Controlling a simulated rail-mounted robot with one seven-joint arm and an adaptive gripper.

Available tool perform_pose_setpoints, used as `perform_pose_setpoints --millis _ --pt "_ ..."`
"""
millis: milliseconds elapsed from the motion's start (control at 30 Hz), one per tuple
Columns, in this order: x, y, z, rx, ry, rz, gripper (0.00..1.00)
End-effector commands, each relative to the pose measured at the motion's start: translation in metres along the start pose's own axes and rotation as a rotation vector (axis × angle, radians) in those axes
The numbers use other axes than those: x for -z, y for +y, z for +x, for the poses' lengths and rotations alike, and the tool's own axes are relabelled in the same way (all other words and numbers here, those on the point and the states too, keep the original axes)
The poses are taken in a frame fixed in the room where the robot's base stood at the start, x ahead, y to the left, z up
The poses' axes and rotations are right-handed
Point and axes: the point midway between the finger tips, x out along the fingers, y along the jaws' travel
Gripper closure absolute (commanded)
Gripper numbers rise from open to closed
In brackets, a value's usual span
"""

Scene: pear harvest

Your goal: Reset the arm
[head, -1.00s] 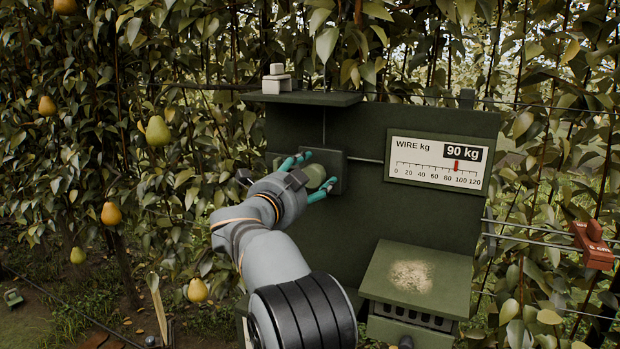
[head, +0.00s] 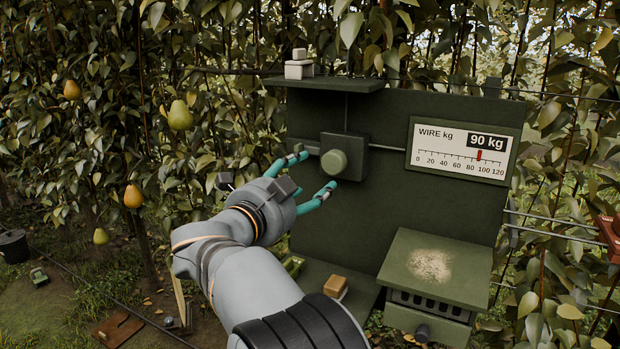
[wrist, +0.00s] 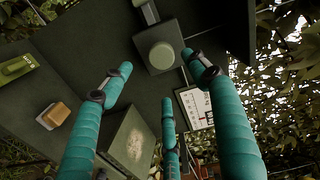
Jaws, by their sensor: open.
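My gripper (head: 312,177) is open and empty, its teal fingers spread just left of and apart from the round green knob (head: 334,162). The knob sits on a square dark green block on the upright panel (head: 320,222). The wrist view shows three teal fingers (wrist: 165,112) spread apart, with nothing between them, and the knob (wrist: 161,56) beyond their tips. The gauge (head: 463,148) on the panel reads WIRE kg, 90 kg, with its red marker near 90.
Pale blocks (head: 299,66) stand on the panel's top shelf. A green box (head: 453,268) with a worn, pale top projects at lower right. A tan block (head: 336,287) lies on the lower ledge. Pears (head: 180,116) hang at left. A red-brown device (head: 609,232) is at the right edge.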

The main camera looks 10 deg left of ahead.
Motion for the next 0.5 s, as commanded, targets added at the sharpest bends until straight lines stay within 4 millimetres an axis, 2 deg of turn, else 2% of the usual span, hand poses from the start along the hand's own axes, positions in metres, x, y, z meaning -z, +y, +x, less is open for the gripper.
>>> perform_pose_setpoints --millis 267,367,500 --pt "0.0 0.0 0.004 0.0 0.001 0.0 0.4" --pt "0.0 0.0 0.012 -0.001 0.002 -0.001 0.4" --pt "0.001 0.001 0.036 -0.002 0.004 0.0 0.4"
